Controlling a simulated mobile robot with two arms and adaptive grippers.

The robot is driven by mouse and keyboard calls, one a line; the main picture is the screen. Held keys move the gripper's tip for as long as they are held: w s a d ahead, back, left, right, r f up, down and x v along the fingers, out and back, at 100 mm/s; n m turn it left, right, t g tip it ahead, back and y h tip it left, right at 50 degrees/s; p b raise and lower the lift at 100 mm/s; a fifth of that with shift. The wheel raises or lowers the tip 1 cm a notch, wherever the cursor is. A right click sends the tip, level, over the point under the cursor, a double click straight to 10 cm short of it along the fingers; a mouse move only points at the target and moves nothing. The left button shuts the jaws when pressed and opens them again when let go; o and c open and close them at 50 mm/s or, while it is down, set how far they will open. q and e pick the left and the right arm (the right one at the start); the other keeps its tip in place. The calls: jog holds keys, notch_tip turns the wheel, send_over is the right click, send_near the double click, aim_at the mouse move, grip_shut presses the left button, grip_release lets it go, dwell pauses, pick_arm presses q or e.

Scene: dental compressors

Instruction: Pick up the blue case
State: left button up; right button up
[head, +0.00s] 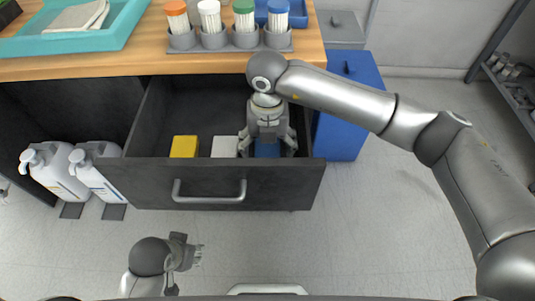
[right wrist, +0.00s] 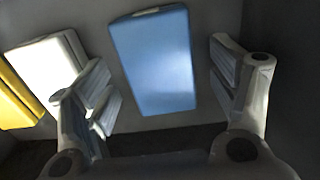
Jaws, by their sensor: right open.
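The blue case (head: 267,149) lies in the open drawer, at its right end, partly hidden by my right gripper in the head view. It shows whole as a blue box (right wrist: 154,62) in the right wrist view. My right gripper (head: 268,146) points down into the drawer above the case. Its fingers are open, one on each side of the case in the right wrist view (right wrist: 165,95), and I see no clear contact. My left gripper (head: 198,255) is low at the front left, apart from the drawer; its finger opening is too small to tell.
A white case (head: 225,147) and a yellow case (head: 185,147) lie left of the blue case. The drawer front (head: 215,186) and side walls stand close around. The wooden counter (head: 130,65) overhangs behind. A blue bin (head: 350,125) stands right of the drawer; white bottles (head: 55,172) stand left.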

jog(key=shift+f, duration=0.1)
jog(key=shift+c, duration=0.3)
jog(key=c, duration=1.1)
